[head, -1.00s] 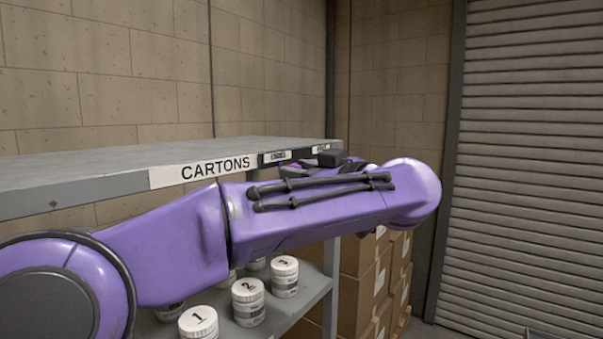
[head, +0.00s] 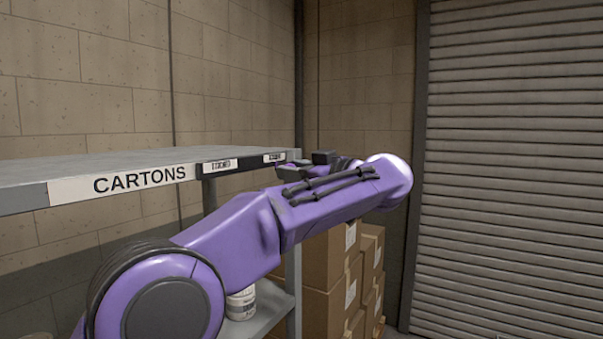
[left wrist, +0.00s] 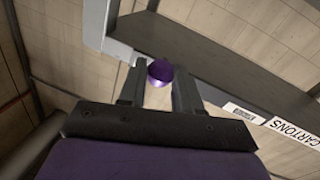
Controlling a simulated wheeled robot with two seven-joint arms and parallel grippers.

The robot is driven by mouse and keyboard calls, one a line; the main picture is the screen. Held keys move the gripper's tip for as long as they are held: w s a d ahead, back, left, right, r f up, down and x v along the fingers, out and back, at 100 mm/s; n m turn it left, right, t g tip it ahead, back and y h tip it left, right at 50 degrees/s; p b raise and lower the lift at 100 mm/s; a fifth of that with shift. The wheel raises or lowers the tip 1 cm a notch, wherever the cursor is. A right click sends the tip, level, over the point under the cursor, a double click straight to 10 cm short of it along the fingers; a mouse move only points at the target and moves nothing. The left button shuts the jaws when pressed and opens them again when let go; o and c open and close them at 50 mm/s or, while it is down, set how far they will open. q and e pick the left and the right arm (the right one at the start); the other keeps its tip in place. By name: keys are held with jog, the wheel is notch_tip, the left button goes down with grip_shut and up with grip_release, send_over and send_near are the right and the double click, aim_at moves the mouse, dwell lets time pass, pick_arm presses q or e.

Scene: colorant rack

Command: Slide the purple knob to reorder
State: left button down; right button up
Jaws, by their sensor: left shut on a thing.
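The purple knob (left wrist: 160,71) shows in the left wrist view, at the front edge of the upper shelf. My left gripper (left wrist: 158,80) is shut on it, with one finger on each side. In the head view my left gripper (head: 290,171) is at the right end of the shelf's front edge, just right of the small rightmost label (head: 274,157). A second small label (head: 220,164) sits left of that one. Both are too small to read surely. The knob is hidden in the head view. My right gripper is not in view.
The upper shelf (head: 25,200) carries a CARTONS sign (head: 130,181) on its front edge. A white tub (head: 241,303) stands on the lower shelf (head: 275,307), partly behind my arm. Stacked cardboard boxes (head: 330,258) are beyond the rack. A roller shutter (head: 510,170) is at the right.

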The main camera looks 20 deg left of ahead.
pick_arm(q)
jog(key=shift+a+f, duration=0.1)
jog(key=shift+f, duration=0.05)
jog(key=c, duration=1)
grip_release()
jog(key=shift+o, duration=1.1)
jog(key=shift+w, duration=0.2)
jog(key=shift+w+a+f, duration=0.1)
jog(key=shift+w, duration=0.15)
jog(key=b+v, duration=0.1)
jog(key=v, duration=0.9)
jog(key=shift+s+d+b, duration=0.15)
jog(key=shift+d+b, duration=0.1)
jog(key=shift+b, duration=0.15)
jog(key=shift+a, duration=0.1)
